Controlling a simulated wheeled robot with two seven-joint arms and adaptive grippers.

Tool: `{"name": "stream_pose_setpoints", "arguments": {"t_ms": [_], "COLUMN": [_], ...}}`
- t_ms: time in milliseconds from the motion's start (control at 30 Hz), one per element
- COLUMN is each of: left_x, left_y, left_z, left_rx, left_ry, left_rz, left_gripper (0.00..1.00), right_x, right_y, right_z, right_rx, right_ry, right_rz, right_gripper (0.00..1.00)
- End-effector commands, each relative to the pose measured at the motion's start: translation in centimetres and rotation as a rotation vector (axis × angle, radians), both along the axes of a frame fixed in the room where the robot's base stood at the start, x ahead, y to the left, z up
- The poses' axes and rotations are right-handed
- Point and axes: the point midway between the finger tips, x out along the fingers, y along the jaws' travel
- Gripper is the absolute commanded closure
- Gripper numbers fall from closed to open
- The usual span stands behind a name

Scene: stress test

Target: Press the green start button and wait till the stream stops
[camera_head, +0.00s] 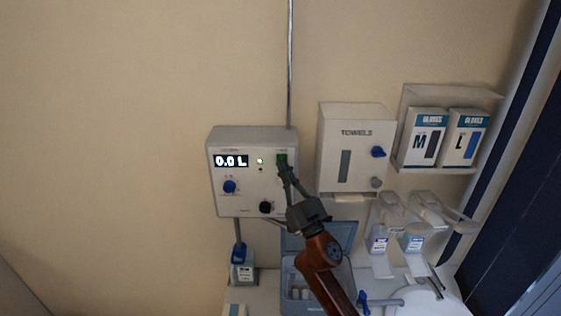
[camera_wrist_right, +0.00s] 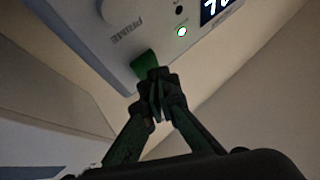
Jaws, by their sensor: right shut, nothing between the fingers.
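A white control box (camera_head: 252,190) is on the wall, with a lit display (camera_head: 231,161) reading 0.0 L. The green start button (camera_head: 281,157) is at its upper right; it also shows in the wrist view (camera_wrist_right: 144,64), partly covered by my fingertips. My right gripper (camera_head: 285,168) is shut and empty, its tips at the button; it also shows in the wrist view (camera_wrist_right: 157,82). I cannot tell whether the button is pushed in. A small lamp (camera_head: 260,161) beside the display glows white. My left gripper is not in view.
A towel dispenser (camera_head: 335,120) hangs right of the box, with glove boxes (camera_head: 427,136) further right. Below are pump bottles (camera_head: 379,243), an open blue case (camera_head: 291,243), a blue-topped bottle (camera_head: 242,270) and a sink (camera_head: 420,300). The wall left of the box is clear.

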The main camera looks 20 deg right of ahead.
Motion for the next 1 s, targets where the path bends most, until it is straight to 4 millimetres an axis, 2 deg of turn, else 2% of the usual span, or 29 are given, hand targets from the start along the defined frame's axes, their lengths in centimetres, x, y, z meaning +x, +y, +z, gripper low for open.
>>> {"name": "stream_pose_setpoints", "arguments": {"t_ms": [1000], "left_x": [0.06], "left_y": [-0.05], "left_z": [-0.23], "left_rx": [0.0], "left_ry": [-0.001], "left_rz": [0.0], "left_gripper": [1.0], "right_x": [0.87], "right_y": [-0.41], "right_z": [-0.02], "right_rx": [0.001], "right_ry": [0.001], "right_rz": [-0.001], "right_gripper": [1.0]}}
